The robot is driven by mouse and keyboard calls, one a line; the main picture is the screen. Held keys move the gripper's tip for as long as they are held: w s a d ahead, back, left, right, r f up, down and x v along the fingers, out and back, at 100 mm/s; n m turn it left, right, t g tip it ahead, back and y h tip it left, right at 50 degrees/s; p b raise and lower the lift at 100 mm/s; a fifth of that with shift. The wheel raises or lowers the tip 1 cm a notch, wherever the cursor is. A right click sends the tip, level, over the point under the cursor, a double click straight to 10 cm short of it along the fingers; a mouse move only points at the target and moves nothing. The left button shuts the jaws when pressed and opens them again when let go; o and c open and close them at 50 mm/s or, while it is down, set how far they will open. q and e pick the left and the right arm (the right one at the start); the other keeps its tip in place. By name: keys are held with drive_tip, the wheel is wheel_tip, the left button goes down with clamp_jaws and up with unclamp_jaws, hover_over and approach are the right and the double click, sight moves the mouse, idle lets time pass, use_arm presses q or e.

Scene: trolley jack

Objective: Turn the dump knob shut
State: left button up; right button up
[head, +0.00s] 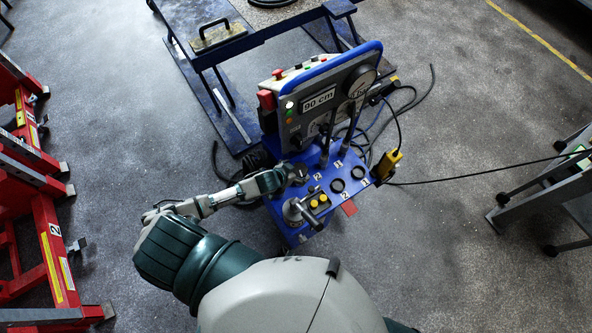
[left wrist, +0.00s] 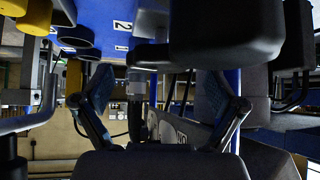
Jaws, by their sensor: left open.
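The blue trolley jack console (head: 345,207) stands in front of me, with black sockets, yellow buttons and upright levers on its top. My left gripper (head: 292,176) is at the console's left edge, low beside the numbered top. In the left wrist view my left gripper (left wrist: 168,105) has its two fingers apart. A dark grey cylindrical part (left wrist: 137,88) shows between and beyond them, and I cannot tell whether it is the dump knob. No knob is clearly marked as the dump knob in the head view; the gripper covers part of that area. My right gripper is not in view.
An upright panel with a gauge and a "90 cm" sign (head: 319,99) rises behind the console. A yellow pendant (head: 387,164) with cables is at its right. A red stand (head: 45,230) is at left, a grey trolley (head: 545,195) at right. Floor between is mostly clear.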

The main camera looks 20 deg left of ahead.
use_arm(q)
drive_tip(key=shift+w+d+f, duration=0.1)
drive_tip(key=shift+w+d, duration=0.1)
drive_tip(key=shift+d, duration=0.25)
drive_tip(key=shift+w+d+f, duration=0.1)
drive_tip(key=shift+w+d, duration=0.1)
drive_tip(key=shift+d, duration=0.25)
drive_tip(key=shift+a, duration=0.3)
drive_tip(key=shift+a+f, duration=0.25)
drive_tip(key=shift+a, duration=0.55)
drive_tip(key=c, duration=0.4)
drive_tip(key=shift+a, duration=0.35)
drive_tip(key=c, duration=0.7)
drive_tip(key=shift+s+d, duration=0.1)
drive_tip(key=shift+d, duration=0.15)
drive_tip(key=shift+d+r, duration=0.2)
drive_tip(key=shift+d, duration=0.4)
drive_tip(key=shift+c, duration=0.2)
drive_tip(key=shift+a+f, duration=0.1)
drive_tip(key=shift+a, duration=0.35)
drive_tip(key=shift+d, duration=0.25)
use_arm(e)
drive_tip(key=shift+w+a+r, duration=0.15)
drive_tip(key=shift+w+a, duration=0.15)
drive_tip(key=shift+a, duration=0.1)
